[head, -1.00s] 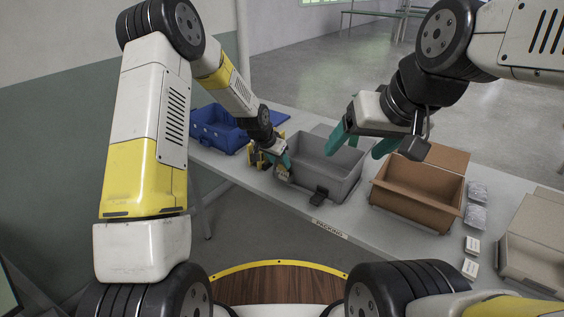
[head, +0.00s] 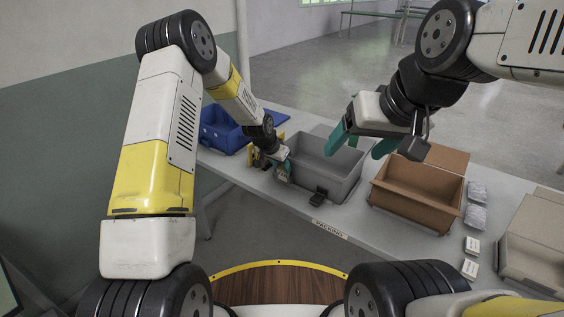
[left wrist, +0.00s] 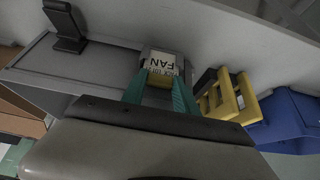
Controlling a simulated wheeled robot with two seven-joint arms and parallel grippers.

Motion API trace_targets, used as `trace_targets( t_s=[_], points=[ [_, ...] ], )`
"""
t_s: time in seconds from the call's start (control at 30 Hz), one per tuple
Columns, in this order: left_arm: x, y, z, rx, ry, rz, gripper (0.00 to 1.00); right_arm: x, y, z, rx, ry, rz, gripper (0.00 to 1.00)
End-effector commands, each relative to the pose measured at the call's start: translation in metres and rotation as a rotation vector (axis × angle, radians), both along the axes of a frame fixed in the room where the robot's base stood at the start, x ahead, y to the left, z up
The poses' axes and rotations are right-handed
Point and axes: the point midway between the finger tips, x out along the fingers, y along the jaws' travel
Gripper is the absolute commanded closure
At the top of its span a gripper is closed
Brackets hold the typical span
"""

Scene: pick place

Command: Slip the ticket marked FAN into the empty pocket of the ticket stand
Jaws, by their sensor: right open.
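The ticket marked FAN (left wrist: 162,62) shows as a white face with a yellow lower part. It sits between the teal fingers of my left gripper (left wrist: 161,84), which look closed on its yellow part. In the head view my left gripper (head: 282,172) is at the near left corner of the grey bin. A small dark stand (head: 318,198), likely the ticket stand, is on the table in front of that bin. It also shows in the left wrist view (left wrist: 66,28), apart from the gripper. My right gripper (head: 360,145) is open and empty above the table.
The grey bin (head: 318,180) stands between a blue bin (head: 222,138) and a brown box (head: 415,208). A yellow and black object (left wrist: 226,98) is beside the left gripper. Clear packets (head: 476,215) and white cards (head: 472,246) are at right.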

Motion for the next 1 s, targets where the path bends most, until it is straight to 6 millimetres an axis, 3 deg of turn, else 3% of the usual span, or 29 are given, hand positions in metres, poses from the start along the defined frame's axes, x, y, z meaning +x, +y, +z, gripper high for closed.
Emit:
trace_targets(
  t_s=[0.23,1.0],
  points=[
    [-0.003,0.001,-0.002,0.003,0.010,0.000,0.97,0.000,0.000,0.000,0.000,0.000,0.000,0.24],
    [-0.001,0.000,0.048,0.000,0.002,0.000,0.97,0.000,0.000,0.000,0.000,0.000,0.000,0.24]
  ],
)
